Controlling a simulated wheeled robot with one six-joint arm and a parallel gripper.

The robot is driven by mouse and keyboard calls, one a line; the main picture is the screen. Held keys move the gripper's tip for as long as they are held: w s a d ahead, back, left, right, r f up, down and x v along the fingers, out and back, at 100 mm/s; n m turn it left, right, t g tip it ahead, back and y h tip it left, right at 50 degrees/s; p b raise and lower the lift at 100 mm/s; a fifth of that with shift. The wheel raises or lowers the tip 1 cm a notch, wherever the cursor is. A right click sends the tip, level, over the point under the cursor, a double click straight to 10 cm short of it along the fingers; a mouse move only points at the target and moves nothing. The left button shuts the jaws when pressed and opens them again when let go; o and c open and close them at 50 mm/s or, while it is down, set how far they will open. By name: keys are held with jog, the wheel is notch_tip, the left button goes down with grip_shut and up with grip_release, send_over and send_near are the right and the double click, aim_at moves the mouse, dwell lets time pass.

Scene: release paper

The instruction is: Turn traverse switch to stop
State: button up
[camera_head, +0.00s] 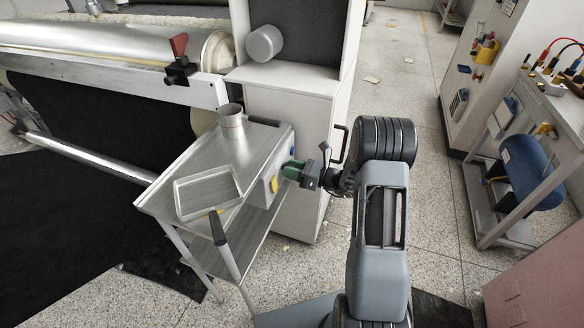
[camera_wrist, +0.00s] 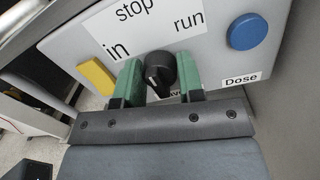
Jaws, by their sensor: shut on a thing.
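The traverse switch, a black knob (camera_wrist: 161,66), sits on a light grey control panel (camera_wrist: 75,45). A white label (camera_wrist: 150,22) above it reads "in", "stop" and "run"; the caption below it is mostly hidden. A pale pointer line shows on the knob, but I cannot tell which word it points to. My gripper (camera_wrist: 162,78) is shut on the knob, one green finger on each side. In the head view my gripper (camera_head: 293,171) meets the right face of the control box (camera_head: 268,178) on the cart's side.
A yellow lever (camera_wrist: 96,77) is left of the knob and a blue button (camera_wrist: 247,32) marked "Dose" is right. The metal cart (camera_head: 170,178) carries a tray (camera_head: 207,190) and a cup (camera_head: 231,122). A white cabinet (camera_head: 305,130) stands behind; open floor lies beyond on the right.

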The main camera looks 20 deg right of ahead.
jog(key=shift+f, duration=0.1)
jog(key=o, duration=0.9)
jog(key=shift+o, duration=0.2)
jog(key=p+v, duration=0.1)
jog(key=v, duration=1.2)
jog(key=shift+s+d, duration=0.2)
jog(key=shift+d, duration=0.15)
